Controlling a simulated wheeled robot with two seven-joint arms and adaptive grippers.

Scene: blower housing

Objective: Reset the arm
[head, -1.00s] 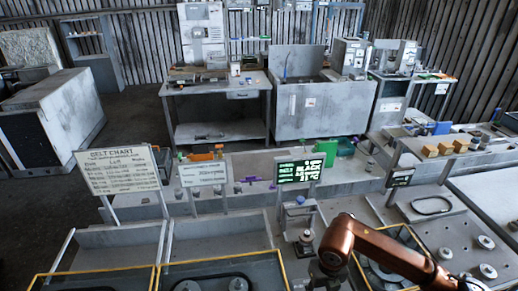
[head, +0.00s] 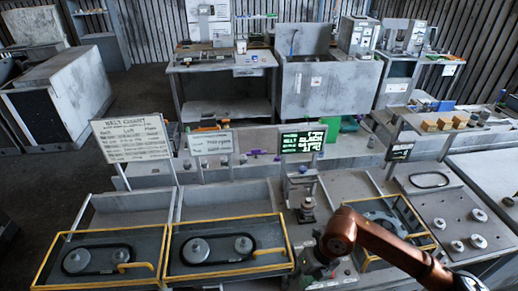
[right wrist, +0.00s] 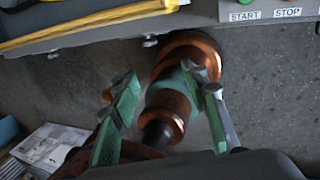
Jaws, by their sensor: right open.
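My right arm, copper-coloured, comes in from the lower right of the head view, bent at a round joint. My right gripper (head: 318,264) hangs at its end, dark and small, near the front of the bench, right of the yellow-edged trays. In the right wrist view my right gripper (right wrist: 168,92) shows two green-padded fingers spread apart. A copper and black cylindrical part shows beyond and between the fingers in that view. It looks like one of my own links, and I see no workpiece held. My left gripper is not in view.
Two yellow-edged trays, left (head: 50,274) and right (head: 178,274), hold pulleys and belts. A belt chart board (head: 131,138) and a lit green screen (head: 303,140) stand behind. A plate with several discs (head: 440,207) lies right. START and STOP labels (right wrist: 264,14) top the wrist view.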

